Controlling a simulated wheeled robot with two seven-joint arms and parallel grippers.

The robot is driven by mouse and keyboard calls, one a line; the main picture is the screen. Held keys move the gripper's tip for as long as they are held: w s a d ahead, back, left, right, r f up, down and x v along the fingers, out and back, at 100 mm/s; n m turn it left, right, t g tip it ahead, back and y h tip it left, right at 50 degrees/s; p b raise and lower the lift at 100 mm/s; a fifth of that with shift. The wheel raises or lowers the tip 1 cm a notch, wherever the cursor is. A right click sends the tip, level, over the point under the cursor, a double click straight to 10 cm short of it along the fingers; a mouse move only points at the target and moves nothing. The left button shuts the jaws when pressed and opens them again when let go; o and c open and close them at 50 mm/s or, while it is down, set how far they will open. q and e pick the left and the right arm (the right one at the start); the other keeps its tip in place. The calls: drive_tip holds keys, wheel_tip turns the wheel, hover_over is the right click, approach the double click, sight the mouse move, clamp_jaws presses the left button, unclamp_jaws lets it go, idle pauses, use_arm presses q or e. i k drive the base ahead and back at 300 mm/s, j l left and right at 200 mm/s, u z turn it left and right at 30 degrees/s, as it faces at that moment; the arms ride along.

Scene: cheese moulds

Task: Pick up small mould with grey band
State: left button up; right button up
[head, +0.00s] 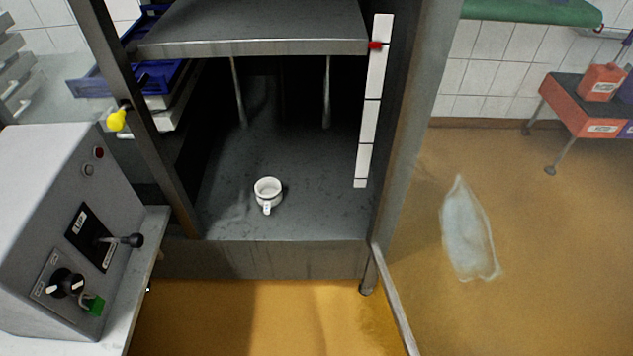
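A small white mould (268,188) with a grey band around it stands upright on the dark metal floor of the press frame (315,205). Its open top faces up, and a white tab with a dark mark hangs at its front. Nothing touches it. Neither of my grippers shows in the head view.
A raised metal plate (255,30) hangs above the mould, with posts at both sides. A grey control box (60,200) stands at the left. A clear plastic bag (467,230) lies on the ochre floor at right. The surface around the mould is clear.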

sight(268, 192)
drive_tip(key=i+j+z, duration=0.1)
drive_tip(key=i+z, duration=0.25)
drive_tip(key=i+j+z, duration=0.15)
drive_tip(key=z, duration=0.25)
drive_tip(key=i+j+z, duration=0.35)
drive_tip(key=i+l, duration=0.05)
